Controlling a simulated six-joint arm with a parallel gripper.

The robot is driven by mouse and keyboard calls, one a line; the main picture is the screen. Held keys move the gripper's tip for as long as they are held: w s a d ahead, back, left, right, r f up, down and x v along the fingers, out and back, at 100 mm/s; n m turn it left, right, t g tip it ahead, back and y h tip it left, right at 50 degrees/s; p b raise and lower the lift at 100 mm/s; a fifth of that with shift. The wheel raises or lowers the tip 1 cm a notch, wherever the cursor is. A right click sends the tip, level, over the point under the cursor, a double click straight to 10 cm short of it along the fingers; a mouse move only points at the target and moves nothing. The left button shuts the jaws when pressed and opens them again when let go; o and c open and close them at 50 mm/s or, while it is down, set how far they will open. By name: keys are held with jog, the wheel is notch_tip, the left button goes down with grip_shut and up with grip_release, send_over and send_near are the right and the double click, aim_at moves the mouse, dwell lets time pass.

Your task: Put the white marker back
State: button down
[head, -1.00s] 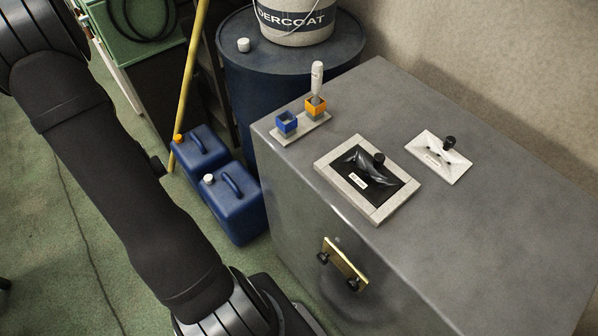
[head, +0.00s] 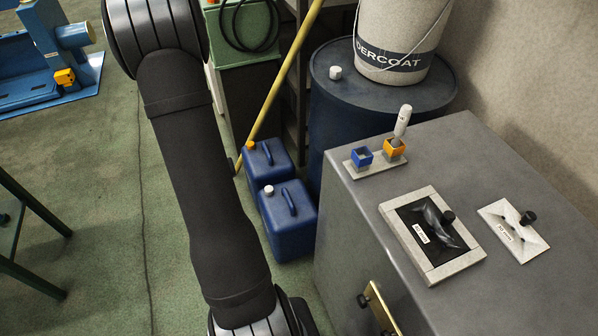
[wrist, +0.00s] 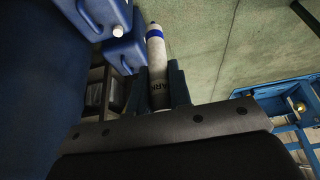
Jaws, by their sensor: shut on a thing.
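A white marker (wrist: 156,60) with a blue band and dark lettering is held in my gripper (wrist: 160,78) in the wrist view, its far end pointing up in the picture. In the head view my gripper is out of sight. On the grey cabinet stands a pale holder plate (head: 375,171) with two square cups. The blue cup (head: 361,156) looks empty. The orange cup (head: 395,149) holds another white marker-like stick (head: 402,121), slightly tilted.
The grey cabinet (head: 345,225) also bears a framed black panel (head: 432,222) and a white panel (head: 512,233), both with black knobs. Behind are a blue drum (head: 340,110) and a white bucket (head: 395,45). Blue jugs (head: 290,225) and a yellow pole (head: 282,75) stand beside the cabinet.

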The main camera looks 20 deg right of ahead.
jog(key=s+d+r+m+h, duration=0.1)
jog(key=s+d+r+m, duration=0.1)
jog(key=d+r, duration=0.85)
jog(key=s+d+r+m, duration=0.1)
jog(key=s+d+r, duration=0.1)
jog(key=d+r, duration=0.85)
jog(key=s+d+r+m, duration=0.1)
jog(key=s+d+r, duration=0.5)
jog(key=s+r, duration=0.2)
jog(key=s+d+r+m+h, duration=0.1)
jog(key=s+d+r, duration=0.5)
jog(key=s+r, duration=0.2)
jog(key=shift+s+d+r+g, duration=0.15)
jog(key=shift+s+d+g, duration=0.15)
jog(key=shift+s, duration=0.55)
jog(key=shift+f, duration=2.85)
